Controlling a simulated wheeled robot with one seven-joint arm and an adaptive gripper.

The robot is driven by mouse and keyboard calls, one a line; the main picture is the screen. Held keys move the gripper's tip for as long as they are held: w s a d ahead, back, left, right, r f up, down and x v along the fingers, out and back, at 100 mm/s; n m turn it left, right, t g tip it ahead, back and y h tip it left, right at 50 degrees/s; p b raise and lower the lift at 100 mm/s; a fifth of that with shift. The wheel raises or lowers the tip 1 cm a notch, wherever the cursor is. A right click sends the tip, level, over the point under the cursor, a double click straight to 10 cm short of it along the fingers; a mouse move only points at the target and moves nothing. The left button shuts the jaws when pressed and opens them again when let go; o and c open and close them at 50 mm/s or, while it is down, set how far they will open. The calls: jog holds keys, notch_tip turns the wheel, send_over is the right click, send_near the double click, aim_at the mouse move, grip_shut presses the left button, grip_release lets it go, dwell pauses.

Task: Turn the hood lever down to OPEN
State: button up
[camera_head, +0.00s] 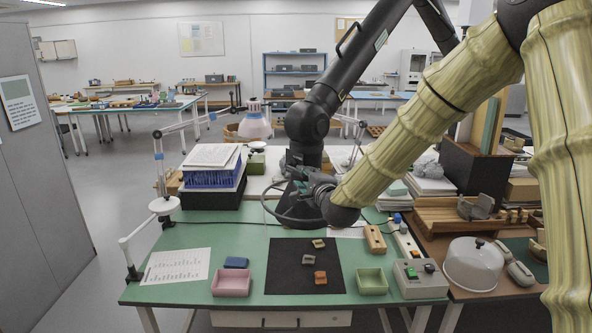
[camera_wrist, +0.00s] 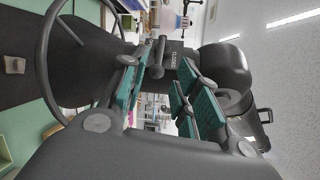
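The black extraction hood (camera_head: 300,211) hangs on a jointed black arm over the green bench, with its rim facing down. In the wrist view, its ring-shaped rim (camera_wrist: 45,68) fills the left. A short grey lever (camera_wrist: 157,56) with a rounded end shows beside a dark plate with small white lettering, which looks like CLOSED. My gripper (camera_head: 302,181) is at the hood's joint, partly hidden by my arm. In the wrist view, its green-padded fingers (camera_wrist: 158,82) are apart, with the lever's end between their tips. I cannot tell whether either finger touches it.
Below the hood, a black mat (camera_head: 290,278) holds several small sherds. A pink tray (camera_head: 232,284), a green tray (camera_head: 371,282) and a switch box (camera_head: 420,279) stand near it. A lamp (camera_head: 255,123) and a blue rack (camera_head: 212,176) are at the back left.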

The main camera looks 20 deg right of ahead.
aim_at(297, 171)
jog(key=w+p, duration=0.1)
jog(key=w, duration=0.2)
jog(key=w+p, duration=0.1)
jog(key=w, duration=0.2)
jog(key=w+f+p, duration=0.1)
jog(key=w, duration=0.2)
jog(key=shift+a, duration=0.2)
grip_shut()
